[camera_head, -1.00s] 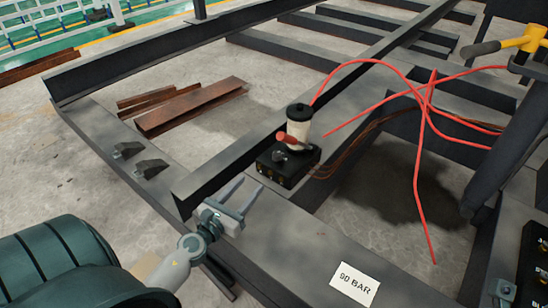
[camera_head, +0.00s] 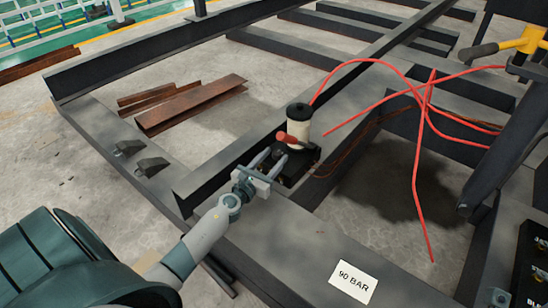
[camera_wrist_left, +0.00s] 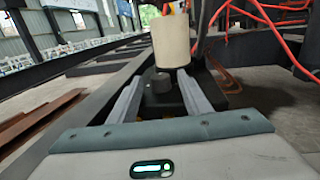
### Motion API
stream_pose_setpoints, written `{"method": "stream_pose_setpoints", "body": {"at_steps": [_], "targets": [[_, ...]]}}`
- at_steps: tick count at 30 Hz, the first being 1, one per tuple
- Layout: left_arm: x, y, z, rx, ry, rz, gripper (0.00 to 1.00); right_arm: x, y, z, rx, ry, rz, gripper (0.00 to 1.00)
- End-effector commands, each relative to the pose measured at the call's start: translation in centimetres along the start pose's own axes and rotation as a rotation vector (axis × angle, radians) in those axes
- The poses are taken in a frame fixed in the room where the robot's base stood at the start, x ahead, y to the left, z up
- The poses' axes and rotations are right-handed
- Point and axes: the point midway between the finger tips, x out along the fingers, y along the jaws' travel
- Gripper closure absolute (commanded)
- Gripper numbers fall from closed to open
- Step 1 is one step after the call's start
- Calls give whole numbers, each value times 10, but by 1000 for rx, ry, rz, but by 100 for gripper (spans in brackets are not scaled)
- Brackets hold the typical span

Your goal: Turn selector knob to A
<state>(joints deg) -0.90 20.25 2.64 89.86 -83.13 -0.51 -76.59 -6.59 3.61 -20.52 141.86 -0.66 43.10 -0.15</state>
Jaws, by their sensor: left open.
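The selector knob (camera_wrist_left: 160,83) is a small dark knob on a black control box (camera_head: 300,172) that sits on the steel beam. In the left wrist view it stands between my two fingers, ahead of the palm; I cannot tell if either finger touches it. My left gripper (camera_head: 272,160) is open, with its fingers reaching over the near side of the box. In the head view the fingers mostly hide the knob. A cream cylinder (camera_head: 298,135) with a black top and a red lever (camera_head: 292,141) stand at the back of the box. My right gripper is not in view.
Red hoses (camera_head: 415,150) loop to the right of the box, and brown cables (camera_head: 345,148) run from it. A white "90 BAR" card (camera_head: 352,281) lies on the near beam. A yellow-headed tool (camera_head: 525,40) is at upper right. Rusty steel pieces (camera_head: 190,105) lie on the floor at left.

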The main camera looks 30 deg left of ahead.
Motion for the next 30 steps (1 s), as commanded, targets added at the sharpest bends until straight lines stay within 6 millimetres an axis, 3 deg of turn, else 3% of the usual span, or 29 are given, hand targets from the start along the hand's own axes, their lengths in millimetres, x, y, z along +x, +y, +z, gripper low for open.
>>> {"method": "stream_pose_setpoints", "body": {"at_steps": [13, 14, 19, 30], "targets": [[8, 0, 0, 0, 0, 0, 56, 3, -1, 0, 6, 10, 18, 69], [8, 0, 0, 0, 0, 0, 58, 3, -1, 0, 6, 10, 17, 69], [8, 0, 0, 0, 0, 0, 97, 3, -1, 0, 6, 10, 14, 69], [8, -1, 1, 1, 1, 18, 97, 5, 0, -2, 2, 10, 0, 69]]}}
